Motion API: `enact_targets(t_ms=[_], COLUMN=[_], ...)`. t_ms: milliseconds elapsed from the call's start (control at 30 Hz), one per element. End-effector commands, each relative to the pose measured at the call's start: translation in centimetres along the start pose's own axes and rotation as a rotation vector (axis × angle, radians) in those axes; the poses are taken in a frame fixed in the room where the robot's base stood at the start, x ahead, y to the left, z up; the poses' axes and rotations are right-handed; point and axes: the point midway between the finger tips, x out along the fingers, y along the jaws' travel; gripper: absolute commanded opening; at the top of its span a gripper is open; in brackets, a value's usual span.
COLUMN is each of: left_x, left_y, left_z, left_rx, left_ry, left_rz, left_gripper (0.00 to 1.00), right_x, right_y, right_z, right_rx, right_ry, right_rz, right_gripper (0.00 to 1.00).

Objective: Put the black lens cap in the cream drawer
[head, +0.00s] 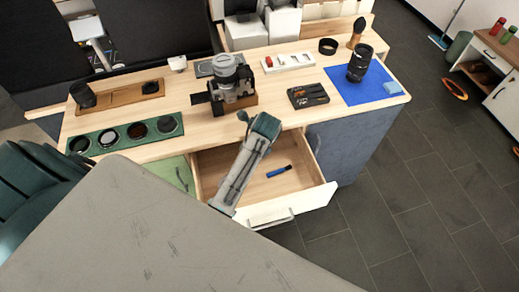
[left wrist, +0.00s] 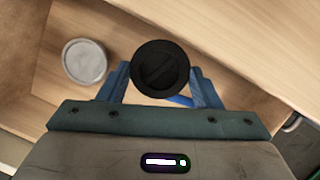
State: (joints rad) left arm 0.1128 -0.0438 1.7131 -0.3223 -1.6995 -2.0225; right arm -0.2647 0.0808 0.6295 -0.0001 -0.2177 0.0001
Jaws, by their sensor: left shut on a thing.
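The black lens cap (left wrist: 160,68) is held between the blue fingers of my left gripper (left wrist: 158,78), which is shut on it. The cream drawer (head: 300,206) is pulled open at the front of the table in the head view. The drawer's wooden interior fills the background of the left wrist view (left wrist: 255,55), so the cap is over it. In the head view my left arm reaches over the drawer; the gripper's fingers and the cap are hidden there. My right gripper is not in view.
A blue item (head: 278,171) lies in the drawer. A silver disc (left wrist: 85,61) also lies there in the left wrist view. A camera (head: 232,80) stands behind the drawer. A green filter tray (head: 97,149) is to the left, and a blue mat (head: 378,93) to the right.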

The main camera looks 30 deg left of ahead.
Motion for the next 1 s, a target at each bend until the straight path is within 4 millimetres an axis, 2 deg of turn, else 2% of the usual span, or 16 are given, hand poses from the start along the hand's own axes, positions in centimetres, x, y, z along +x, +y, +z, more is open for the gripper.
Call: enact_targets(t_ms=[200, 333, 467, 600, 700, 833, 1000], left_x=[3.6, 4.8, 6.5, 8.2, 8.6, 8.6, 8.8], left_y=[0.1, 0.1, 0.2, 0.1, 0.1, 0.1, 0.1], left_z=[-1.1, -1.5, -2.0, -2.5, -2.7, -2.7, -2.7], left_rx=[0.002, 0.001, 0.002, 0.001, 0.001, 0.001, 0.001], left_ry=[0.001, 0.001, 0.002, 0.001, 0.000, 0.000, 0.000], left_rz=[0.005, 0.003, 0.005, 0.003, 0.001, 0.001, 0.001], left_gripper=[0.37, 0.37, 0.37, 0.37, 0.37, 0.37, 0.37], right_x=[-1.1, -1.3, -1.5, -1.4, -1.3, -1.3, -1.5], right_y=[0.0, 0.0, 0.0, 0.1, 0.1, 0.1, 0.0], right_z=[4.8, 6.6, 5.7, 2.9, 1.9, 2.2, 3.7], right_rx=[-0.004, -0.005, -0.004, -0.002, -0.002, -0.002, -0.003], right_ry=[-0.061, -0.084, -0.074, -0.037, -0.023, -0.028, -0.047], right_rz=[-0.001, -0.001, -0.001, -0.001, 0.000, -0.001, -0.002], right_gripper=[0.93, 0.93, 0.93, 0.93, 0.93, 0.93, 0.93])
